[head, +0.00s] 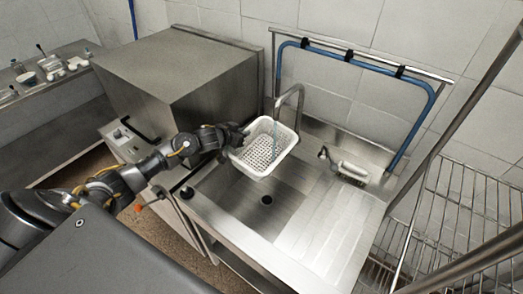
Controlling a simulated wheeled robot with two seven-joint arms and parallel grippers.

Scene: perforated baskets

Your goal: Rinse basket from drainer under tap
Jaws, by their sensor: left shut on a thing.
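A white perforated basket (262,153) is held over the sink basin (236,189), near its back left. My left gripper (241,134) is shut on the basket's left rim. The tap (298,92) curves over the back of the basket. A thin bluish stream of water (275,136) falls from the spout into the basket. The drainer (329,221), a ribbed steel surface right of the basin, is bare over most of its area. The dark drain hole (266,200) shows below the basket. My right gripper is not in view.
A large steel machine (190,85) stands close on the left. A small white-and-metal item (351,169) lies at the drainer's back. A wire rack (455,210) stands on the right.

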